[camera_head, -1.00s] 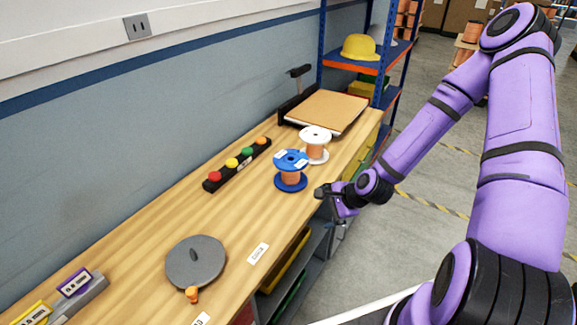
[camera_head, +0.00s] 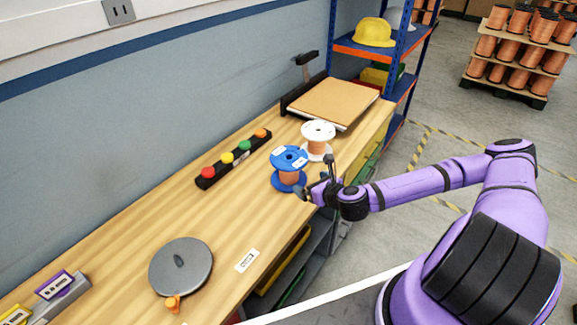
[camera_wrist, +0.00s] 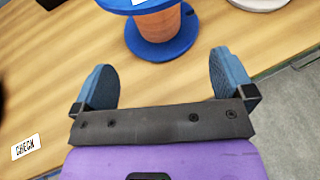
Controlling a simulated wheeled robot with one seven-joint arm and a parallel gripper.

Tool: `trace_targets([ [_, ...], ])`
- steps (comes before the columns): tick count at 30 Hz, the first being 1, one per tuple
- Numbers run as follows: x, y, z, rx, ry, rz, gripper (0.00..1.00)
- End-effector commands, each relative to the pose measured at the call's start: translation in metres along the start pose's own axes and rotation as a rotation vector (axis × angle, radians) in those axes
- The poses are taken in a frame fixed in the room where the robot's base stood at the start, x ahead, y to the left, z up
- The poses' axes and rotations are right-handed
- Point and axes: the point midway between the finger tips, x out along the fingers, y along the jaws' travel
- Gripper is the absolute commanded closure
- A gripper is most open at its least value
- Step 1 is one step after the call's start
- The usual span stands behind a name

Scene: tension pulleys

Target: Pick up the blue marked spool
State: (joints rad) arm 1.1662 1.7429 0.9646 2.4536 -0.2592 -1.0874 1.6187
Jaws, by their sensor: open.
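The blue marked spool (camera_head: 289,169) stands upright on the wooden bench, with blue flanges, a copper winding and white labels on top. In the wrist view the spool (camera_wrist: 158,24) is at the top, ahead of and between my fingers, and its upper part is cut off. My gripper (camera_head: 314,189) is just right of the spool at the bench's front edge. In the wrist view my gripper (camera_wrist: 164,80) is open, with two blue-grey pads wide apart and nothing between them. Whether a finger touches the spool in the head view is unclear.
A white spool (camera_head: 318,141) stands close behind the blue one. A strip of coloured buttons (camera_head: 233,160) lies to the left. A grey disc (camera_head: 181,267) is nearer on the bench, and a cardboard-coloured board (camera_head: 332,104) lies behind. The bench between disc and spool is mostly clear.

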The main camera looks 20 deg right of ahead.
Motion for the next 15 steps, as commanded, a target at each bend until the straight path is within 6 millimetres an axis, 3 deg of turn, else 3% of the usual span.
trace_targets([
  [15, 0.055, 0.0, 0.001, 0.01, -0.002, -0.006, 0.0],
])
